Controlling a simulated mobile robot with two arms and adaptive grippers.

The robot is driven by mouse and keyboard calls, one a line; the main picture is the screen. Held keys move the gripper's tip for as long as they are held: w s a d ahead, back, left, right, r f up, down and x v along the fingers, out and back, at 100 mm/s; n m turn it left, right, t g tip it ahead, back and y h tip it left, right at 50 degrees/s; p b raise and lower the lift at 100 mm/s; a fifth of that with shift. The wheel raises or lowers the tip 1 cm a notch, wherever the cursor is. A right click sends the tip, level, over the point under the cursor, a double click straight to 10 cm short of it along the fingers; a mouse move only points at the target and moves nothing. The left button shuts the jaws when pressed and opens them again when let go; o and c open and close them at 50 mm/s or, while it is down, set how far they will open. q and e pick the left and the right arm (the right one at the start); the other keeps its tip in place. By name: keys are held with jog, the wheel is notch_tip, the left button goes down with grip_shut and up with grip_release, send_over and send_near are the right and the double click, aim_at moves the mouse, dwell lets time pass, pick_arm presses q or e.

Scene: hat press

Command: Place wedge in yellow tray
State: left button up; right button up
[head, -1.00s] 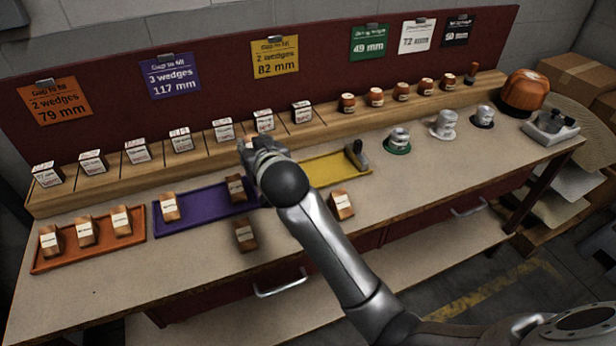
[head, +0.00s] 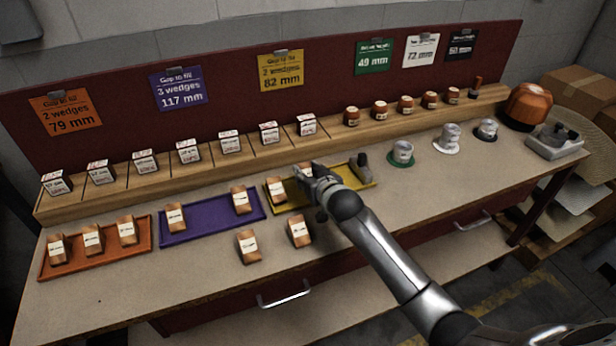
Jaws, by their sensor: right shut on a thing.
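The yellow tray (head: 345,184) lies on the bench right of the purple tray. A wooden wedge with a white label (head: 277,195) stands in its left end. My right gripper (head: 308,172) is over the left-middle part of the tray, shut on a wedge (head: 303,170) that is mostly hidden by the fingers. I cannot tell whether the held wedge touches the tray. Two loose wedges, one left (head: 248,246) and one right (head: 299,231), stand on the bench in front. My left gripper is not in view.
The purple tray (head: 215,221) holds two wedges and the orange tray (head: 90,263) holds several. Labelled blocks and small brown jars line the wooden shelf (head: 335,138) behind. A green-based piece (head: 402,153) stands right of the yellow tray. The bench's front right is clear.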

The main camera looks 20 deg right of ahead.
jog(key=shift+f, duration=0.55)
jog(key=shift+a+f, duration=0.1)
jog(key=shift+f, duration=0.5)
jog(key=o, duration=1.1)
